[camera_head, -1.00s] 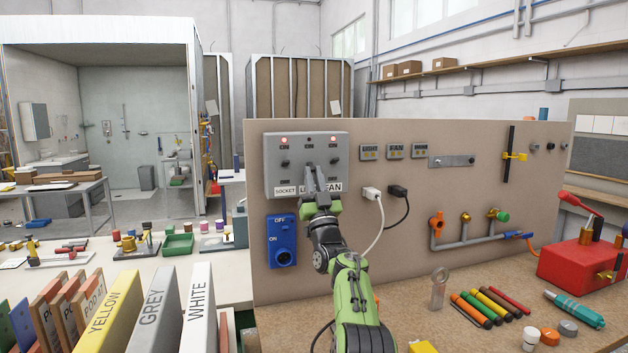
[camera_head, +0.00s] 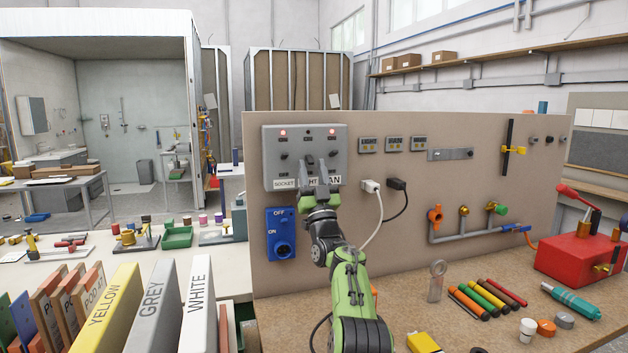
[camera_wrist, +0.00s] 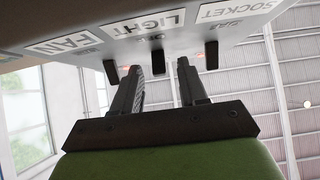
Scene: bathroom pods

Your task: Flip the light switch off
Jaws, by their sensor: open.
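A grey switch box (camera_head: 334,150) is on the upright board, with three dark toggles over the labels SOCKET, LIGHT and FAN. The middle, LIGHT toggle (camera_head: 309,161) also shows in the wrist view (camera_wrist: 158,62). The lamp above it (camera_head: 308,133) is dark; the lamps above the SOCKET and FAN toggles glow red. My gripper (camera_head: 313,172) is open and empty at the lower middle of the box. In the wrist view its fingertips (camera_wrist: 161,66) lie on either side of the LIGHT toggle; I cannot tell whether they touch it.
A blue ON/OFF socket unit (camera_head: 281,233) is below the box. White and black plugs (camera_head: 397,184) with cables are to the right of my arm. Pipes with valves (camera_head: 465,236) are further right.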

